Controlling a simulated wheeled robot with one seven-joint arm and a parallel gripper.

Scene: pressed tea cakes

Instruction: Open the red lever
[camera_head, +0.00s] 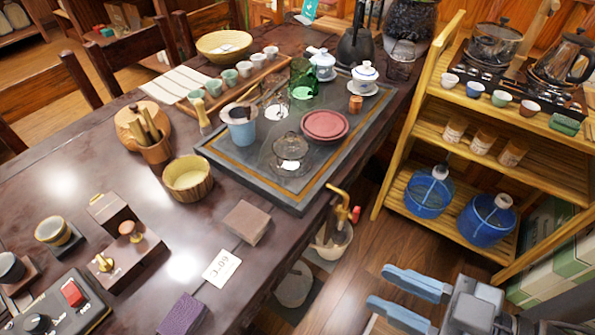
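A small red lever (356,214) sits on a brass tap (340,198) at the front edge of the dark table. Below the tap is a pale bucket (333,239) near the floor, partly hidden by the table edge. My gripper (378,286) is at the lower right, with its two blue fingers apart and nothing between them. It is below the lever in the picture and a little to its right, not touching it. The fingers point left, toward the table's side.
The table (290,238) carries a tea tray (306,191) with cups and red plates, and a control box (62,312) with a red switch. A wooden shelf (407,141) with glassware and blue bottles stands at right. The floor (385,233) between table and shelf shows free room.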

